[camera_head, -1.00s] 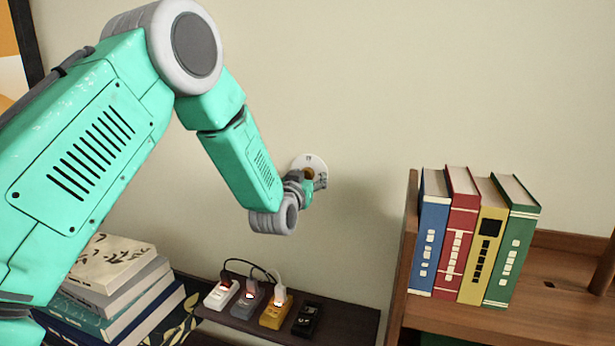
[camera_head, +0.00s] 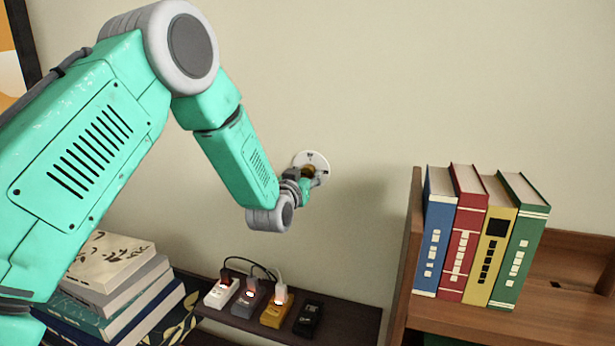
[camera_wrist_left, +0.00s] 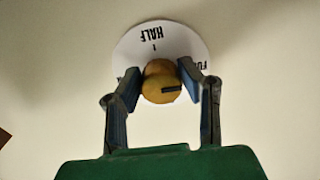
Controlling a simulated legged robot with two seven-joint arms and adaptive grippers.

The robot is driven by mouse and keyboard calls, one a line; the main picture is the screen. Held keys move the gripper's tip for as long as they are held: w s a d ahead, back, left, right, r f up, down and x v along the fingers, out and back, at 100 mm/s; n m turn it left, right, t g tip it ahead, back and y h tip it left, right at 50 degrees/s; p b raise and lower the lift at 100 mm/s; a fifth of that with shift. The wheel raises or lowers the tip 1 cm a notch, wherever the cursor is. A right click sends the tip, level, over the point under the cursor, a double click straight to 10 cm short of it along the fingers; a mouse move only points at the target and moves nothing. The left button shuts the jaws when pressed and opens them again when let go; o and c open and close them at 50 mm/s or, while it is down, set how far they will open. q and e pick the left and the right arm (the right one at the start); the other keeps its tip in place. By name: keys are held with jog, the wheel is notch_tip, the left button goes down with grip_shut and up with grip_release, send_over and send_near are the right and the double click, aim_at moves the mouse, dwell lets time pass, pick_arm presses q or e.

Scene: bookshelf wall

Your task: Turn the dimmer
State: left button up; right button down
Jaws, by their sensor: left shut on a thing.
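The dimmer is a round white plate (camera_head: 318,158) on the wall with a brass-coloured knob (camera_wrist_left: 161,80) at its centre. In the left wrist view the plate (camera_wrist_left: 156,38) shows the word HALF with a tick, and part of another word starting FU at the right. The knob carries a dark mark that points right in that view. My left gripper (camera_wrist_left: 162,79) has a finger on each side of the knob and is shut on it. In the head view my left gripper (camera_head: 311,180) partly covers the plate and knob. My right gripper is not in view.
A dark shelf (camera_head: 345,318) below holds several plugs and small boxes with cables (camera_head: 262,270). A book stack (camera_head: 115,275) lies at lower left. Upright books (camera_head: 480,235) stand on a wooden shelf (camera_head: 560,318) at right. The wall around the dimmer is clear.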

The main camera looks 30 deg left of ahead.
pick_arm(q)
jog(key=shift+o, duration=0.2)
jog(key=shift+a+r, duration=0.15)
jog(key=shift+a, duration=0.1)
jog(key=shift+d+r, duration=0.1)
jog(key=shift+d, duration=0.2)
jog(key=shift+a, duration=0.15)
jog(key=shift+n, duration=0.4)
